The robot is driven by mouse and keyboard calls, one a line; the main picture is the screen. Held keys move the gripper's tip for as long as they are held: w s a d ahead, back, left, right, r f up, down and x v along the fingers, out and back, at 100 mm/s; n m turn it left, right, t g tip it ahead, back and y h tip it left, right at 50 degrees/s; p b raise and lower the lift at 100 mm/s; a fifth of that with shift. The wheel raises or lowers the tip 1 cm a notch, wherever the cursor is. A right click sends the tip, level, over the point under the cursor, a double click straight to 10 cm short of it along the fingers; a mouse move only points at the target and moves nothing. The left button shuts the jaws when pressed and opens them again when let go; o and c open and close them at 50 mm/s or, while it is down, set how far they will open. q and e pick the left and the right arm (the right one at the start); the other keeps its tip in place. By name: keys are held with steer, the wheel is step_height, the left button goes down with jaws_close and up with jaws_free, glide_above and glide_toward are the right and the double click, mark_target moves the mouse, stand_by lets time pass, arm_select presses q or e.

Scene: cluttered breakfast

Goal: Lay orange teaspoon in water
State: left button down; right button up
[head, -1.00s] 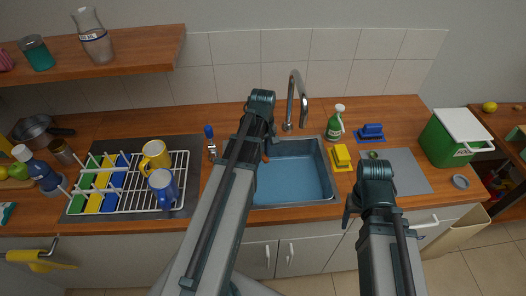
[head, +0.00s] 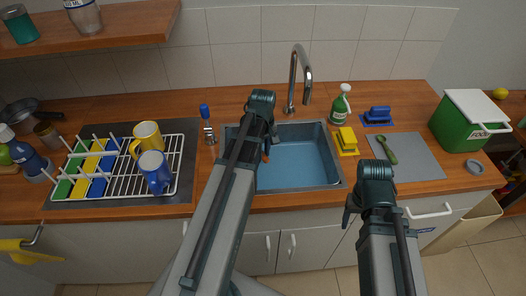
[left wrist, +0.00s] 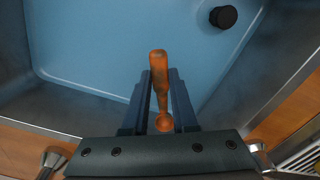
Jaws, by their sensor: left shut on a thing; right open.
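The orange teaspoon (left wrist: 159,85) is held between the two fingers of my left gripper (left wrist: 160,100), its handle pointing away from the wrist and its bowl close to the palm. In the head view only a small orange bit (head: 266,157) shows beside my left arm, at the left part of the sink (head: 334,183). The blue water (head: 300,166) fills the sink floor area below the spoon; I cannot tell whether the spoon touches it. My right gripper (head: 350,214) is open and empty, in front of the counter right of the sink.
The faucet (head: 301,75) stands behind the sink. A dish rack (head: 105,185) with mugs stands left. A dark drain plug (left wrist: 223,17) shows.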

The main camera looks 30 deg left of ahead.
mark_target(263, 170)
arm_select(q)
steer(key=shift+f+b, duration=2.8)
steer(key=shift+f, duration=0.45)
steer(key=shift+f+b, duration=0.6)
steer(key=c, duration=0.6)
jaws_free()
steer(key=shift+r, duration=0.1)
step_height(263, 170, up, 14)
steer(key=p, duration=1.4)
steer(key=s+d+m, duration=0.4)
steer(key=d+m, duration=0.1)
steer(key=d, duration=0.3)
steer(key=s+d+m, duration=0.4)
steer(key=d+m, duration=0.1)
steer(key=d, duration=0.2)
steer(key=s+d+m+y, duration=0.1)
steer(key=s+d+m, duration=0.3)
steer(key=d, duration=0.4)
steer(key=shift+d+m, duration=0.35)
steer(key=shift+m, duration=0.25)
